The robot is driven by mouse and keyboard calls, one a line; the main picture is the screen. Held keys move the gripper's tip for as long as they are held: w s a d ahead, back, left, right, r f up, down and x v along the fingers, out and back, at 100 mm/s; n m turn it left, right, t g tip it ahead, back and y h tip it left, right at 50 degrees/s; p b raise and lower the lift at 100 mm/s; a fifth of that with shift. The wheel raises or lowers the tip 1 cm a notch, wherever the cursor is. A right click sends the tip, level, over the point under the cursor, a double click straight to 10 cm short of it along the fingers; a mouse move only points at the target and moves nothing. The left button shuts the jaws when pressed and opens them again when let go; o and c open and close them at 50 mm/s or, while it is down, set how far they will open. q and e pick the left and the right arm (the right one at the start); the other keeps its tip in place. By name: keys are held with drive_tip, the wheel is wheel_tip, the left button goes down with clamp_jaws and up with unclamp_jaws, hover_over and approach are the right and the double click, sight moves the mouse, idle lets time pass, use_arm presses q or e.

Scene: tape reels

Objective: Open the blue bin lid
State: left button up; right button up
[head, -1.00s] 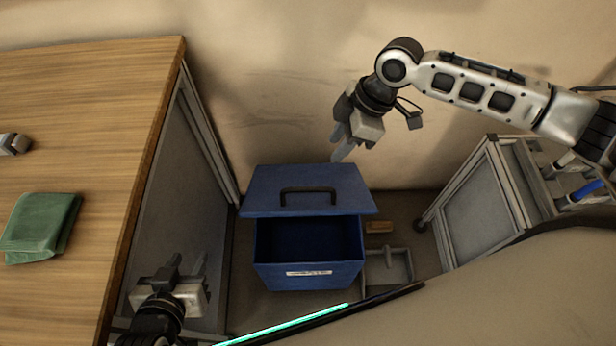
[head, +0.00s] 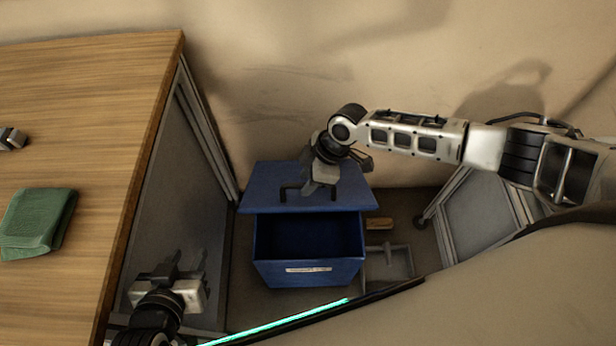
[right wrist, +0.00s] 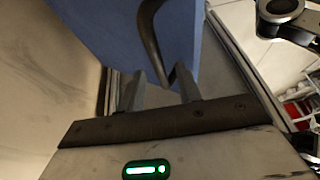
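The blue bin (head: 307,273) stands on the floor, with its dark inside visible at the front. Its blue lid (head: 262,182) lies behind and above that opening and carries a dark bar handle (head: 290,194). My right gripper (head: 318,192) is over the lid at the handle and hides part of it. In the right wrist view, the right fingers (right wrist: 160,85) are apart, with the handle (right wrist: 150,35) reaching down toward the gap between them; contact cannot be told. The blue lid (right wrist: 105,25) fills the area behind. My left gripper (head: 188,262) is open and empty, left of the bin.
A wooden table (head: 90,110) with a green cloth (head: 38,222) stands at the left. A grey tray (head: 388,264) and a brown block (head: 379,223) lie right of the bin. A metal-framed cart (head: 480,215) is further right. The wall is close behind the bin.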

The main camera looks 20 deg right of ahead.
use_arm(q)
drive_tip(key=shift+s, duration=0.2)
use_arm(e)
clamp_jaws()
use_arm(q)
drive_tip(key=shift+w, duration=0.1)
use_arm(e)
drive_tip(key=shift+w, duration=0.15)
